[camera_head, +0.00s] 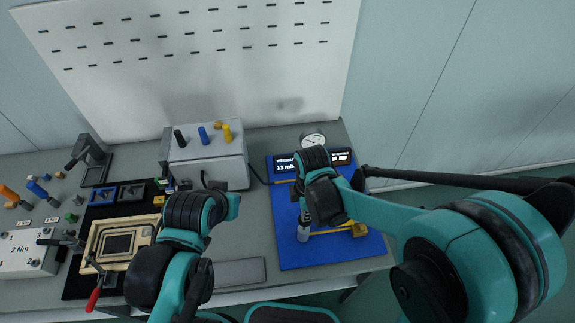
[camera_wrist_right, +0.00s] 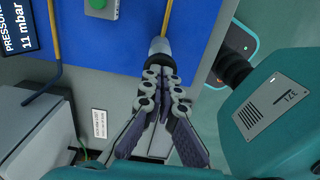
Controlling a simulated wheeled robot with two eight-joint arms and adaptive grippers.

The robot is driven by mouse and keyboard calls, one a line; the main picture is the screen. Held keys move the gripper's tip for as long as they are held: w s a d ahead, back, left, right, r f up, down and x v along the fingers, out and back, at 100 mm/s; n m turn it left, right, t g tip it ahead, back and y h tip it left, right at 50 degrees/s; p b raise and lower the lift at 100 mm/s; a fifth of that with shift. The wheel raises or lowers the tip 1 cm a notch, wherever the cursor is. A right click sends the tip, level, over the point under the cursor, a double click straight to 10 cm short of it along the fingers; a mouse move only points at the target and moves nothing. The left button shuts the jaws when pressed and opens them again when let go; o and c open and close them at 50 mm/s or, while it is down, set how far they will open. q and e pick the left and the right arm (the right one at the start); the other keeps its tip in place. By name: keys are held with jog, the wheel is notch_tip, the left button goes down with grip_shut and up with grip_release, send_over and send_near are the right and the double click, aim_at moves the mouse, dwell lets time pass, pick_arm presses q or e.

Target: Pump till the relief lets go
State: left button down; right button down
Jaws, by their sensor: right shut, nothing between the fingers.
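A blue panel (camera_head: 290,248) lies on the bench's right side, with a pressure display (camera_head: 285,163) that reads 11 mbar; the display also shows in the right wrist view (camera_wrist_right: 20,25). A round gauge (camera_head: 312,138) stands behind it. A yellow bar with a yellow block (camera_head: 358,229) lies over the panel's front part. My right gripper (camera_wrist_right: 160,78) is shut and empty, over the panel. A grey cylindrical part (camera_wrist_right: 160,47) is right at its fingertips; I cannot tell if they touch. My left arm reaches over the bench middle; its gripper is hidden.
A grey box (camera_head: 208,165) with coloured pegs stands left of the panel. A wooden-framed fixture (camera_head: 120,243) with a red-handled clamp (camera_head: 93,298) and a white 2 Nm block (camera_head: 28,252) are at left. A green button (camera_wrist_right: 98,4) shows beside a yellow tube (camera_wrist_right: 54,30).

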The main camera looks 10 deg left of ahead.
jog(key=shift+f+b, duration=1.75)
jog(key=shift+f, duration=0.4)
notch_tip(320, 180, up, 6)
jog(key=p, duration=0.4)
jog(key=shift+p, duration=0.3)
jog(key=shift+f, duration=0.2)
jog(key=shift+f+b, duration=2.7)
jog(key=shift+f, duration=0.15)
jog(key=shift+r+p, duration=2.3)
jog(key=shift+r, duration=0.65)
notch_tip(320, 180, up, 5)
jog(key=p, duration=0.4)
jog(key=shift+r, duration=0.1)
